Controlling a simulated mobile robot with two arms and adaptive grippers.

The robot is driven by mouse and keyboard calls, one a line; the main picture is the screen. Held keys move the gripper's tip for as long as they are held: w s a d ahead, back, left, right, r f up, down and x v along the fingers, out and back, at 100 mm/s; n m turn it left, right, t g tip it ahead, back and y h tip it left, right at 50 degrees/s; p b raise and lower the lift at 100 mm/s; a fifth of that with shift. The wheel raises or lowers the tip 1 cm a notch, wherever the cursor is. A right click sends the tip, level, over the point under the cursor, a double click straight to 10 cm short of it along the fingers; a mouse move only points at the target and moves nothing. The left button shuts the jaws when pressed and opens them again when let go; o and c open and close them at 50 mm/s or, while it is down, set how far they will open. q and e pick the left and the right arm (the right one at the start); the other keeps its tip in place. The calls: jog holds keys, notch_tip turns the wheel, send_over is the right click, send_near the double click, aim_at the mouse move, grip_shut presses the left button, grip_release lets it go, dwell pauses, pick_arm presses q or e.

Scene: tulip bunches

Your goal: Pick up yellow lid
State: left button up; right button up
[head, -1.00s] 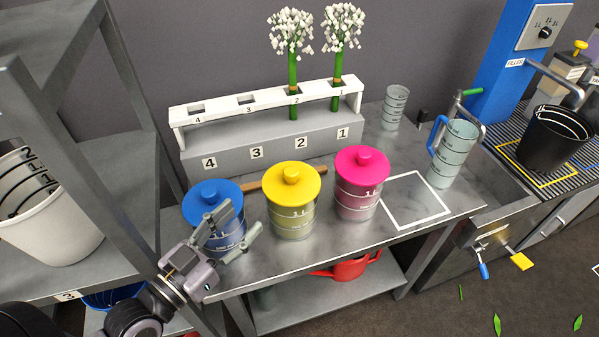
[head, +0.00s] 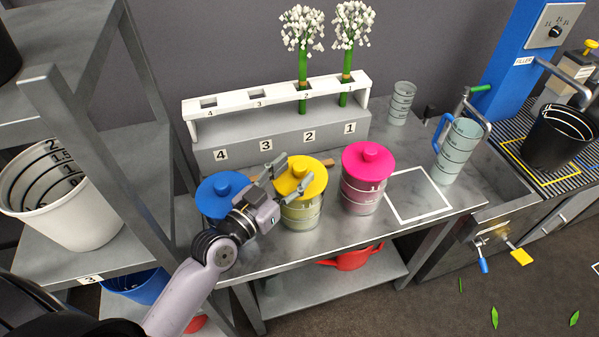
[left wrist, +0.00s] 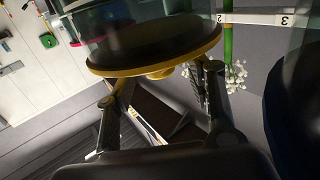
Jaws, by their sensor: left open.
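The yellow lid (head: 313,181) with its round knob (head: 299,164) sits on a clear container (head: 301,213) on the metal table, between the blue and pink lids. My left gripper (head: 283,176) is open at the left side of the yellow lid, with its fingers pointing toward the knob. In the left wrist view the yellow lid's rim (left wrist: 190,57) and knob (left wrist: 160,73) appear upside down, beyond and between the open fingers (left wrist: 160,85). Nothing is held. I cannot tell whether a finger touches the lid. My right gripper is not in view.
A blue-lidded container (head: 218,187) stands close by my left wrist, partly hidden by it. A pink-lidded container (head: 368,165) stands to the right. A numbered rack (head: 225,108) with two white flower bunches is behind. A white square outline (head: 436,190) marks bare table.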

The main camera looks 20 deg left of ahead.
pick_arm(q)
jog(key=shift+x, duration=1.5)
jog(key=shift+s, duration=0.1)
jog(key=shift+c, duration=0.5)
grip_shut()
